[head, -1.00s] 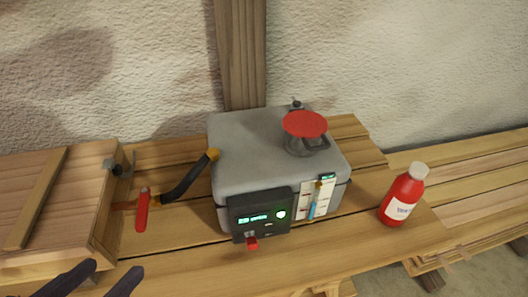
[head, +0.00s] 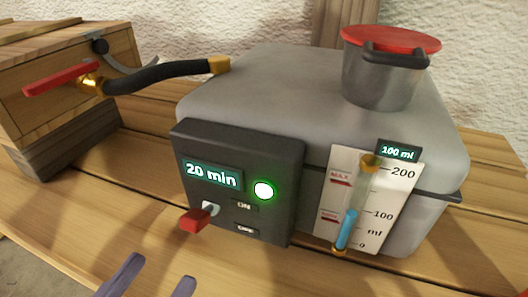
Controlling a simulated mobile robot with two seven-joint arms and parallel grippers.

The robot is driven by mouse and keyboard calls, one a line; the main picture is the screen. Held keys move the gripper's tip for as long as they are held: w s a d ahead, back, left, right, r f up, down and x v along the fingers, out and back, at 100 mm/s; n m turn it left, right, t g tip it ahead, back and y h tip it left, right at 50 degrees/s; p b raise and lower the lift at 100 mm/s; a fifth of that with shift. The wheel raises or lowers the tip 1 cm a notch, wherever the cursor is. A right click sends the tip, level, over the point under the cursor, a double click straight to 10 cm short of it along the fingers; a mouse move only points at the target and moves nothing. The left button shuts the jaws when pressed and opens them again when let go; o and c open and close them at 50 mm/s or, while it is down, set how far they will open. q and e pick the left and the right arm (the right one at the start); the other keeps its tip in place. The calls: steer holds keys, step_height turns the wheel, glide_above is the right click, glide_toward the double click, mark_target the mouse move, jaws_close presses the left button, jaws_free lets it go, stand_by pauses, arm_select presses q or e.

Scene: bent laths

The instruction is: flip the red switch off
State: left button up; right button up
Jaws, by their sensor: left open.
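The red switch (head: 194,221) is a small lever with a pale stub, sticking out from the lower front of a dark control box (head: 285,168). An ON label (head: 244,206) and a second, hard-to-read label below it are to the right of the switch. A green light (head: 263,190) glows and the display (head: 212,175) reads 20 min. My left gripper (head: 152,280) shows as two dark fingertips at the bottom edge, apart and empty, below and left of the switch, not touching it. My right gripper is not in view.
The grey steam box (head: 265,90) carries a red-lidded pot (head: 385,80) and a gauge (head: 375,200) marked 100 ml. A black hose (head: 155,77) runs to a wooden box (head: 60,120) with a red valve handle (head: 62,78). The bench (head: 100,215) before the control box is clear.

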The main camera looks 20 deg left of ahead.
mark_target(188, 231)
arm_select(q)
steer(key=w, duration=0.8)
steer(key=shift+w+d+r, duration=0.1)
steer(key=shift+w, duration=0.15)
steer(key=shift+c, duration=0.2)
jaws_close()
